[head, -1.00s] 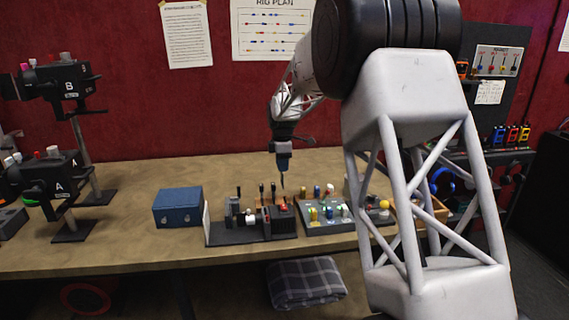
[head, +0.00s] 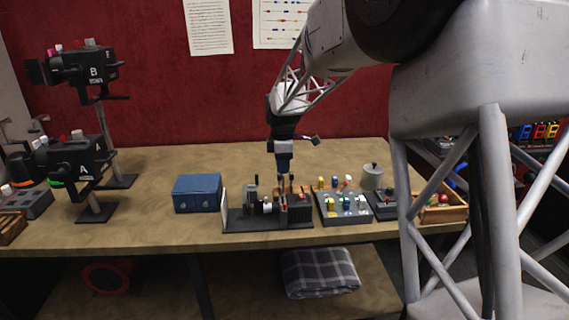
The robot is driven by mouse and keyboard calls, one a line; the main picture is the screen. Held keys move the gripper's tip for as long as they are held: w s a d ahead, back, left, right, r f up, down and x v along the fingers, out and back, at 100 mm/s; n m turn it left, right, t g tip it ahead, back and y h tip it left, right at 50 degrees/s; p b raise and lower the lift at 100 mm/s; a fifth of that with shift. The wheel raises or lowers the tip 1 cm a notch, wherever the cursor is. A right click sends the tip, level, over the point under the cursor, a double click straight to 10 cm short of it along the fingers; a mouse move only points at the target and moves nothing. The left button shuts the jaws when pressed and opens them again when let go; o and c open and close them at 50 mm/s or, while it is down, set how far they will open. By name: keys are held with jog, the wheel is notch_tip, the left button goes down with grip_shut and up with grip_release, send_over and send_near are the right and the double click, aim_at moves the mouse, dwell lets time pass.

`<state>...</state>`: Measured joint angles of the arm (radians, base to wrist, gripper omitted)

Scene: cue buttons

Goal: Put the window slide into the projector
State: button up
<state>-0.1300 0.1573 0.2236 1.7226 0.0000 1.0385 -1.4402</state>
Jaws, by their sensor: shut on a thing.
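The small dark projector (head: 298,208) stands on a black base near the table's front edge, with a lens part and a small white screen (head: 224,210) at the base's left end. My gripper (head: 285,182) points straight down just above and behind the projector. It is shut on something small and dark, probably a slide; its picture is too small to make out. Slim dark upright pieces stand close by at the fingertips, partly hidden by the projector. I cannot tell whether the held piece touches the projector or the things behind it.
A blue box (head: 197,193) stands left of the projector. A grey panel with coloured buttons (head: 342,207) is close on its right, then a grey pot (head: 372,176) and a wooden tray (head: 442,213). Lamps A (head: 82,165) and B (head: 88,72) stand far left.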

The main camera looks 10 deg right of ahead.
jog(key=shift+f, duration=0.2)
jog(key=shift+f, duration=1.65)
jog(key=shift+f, duration=2.55)
dwell(3.6)
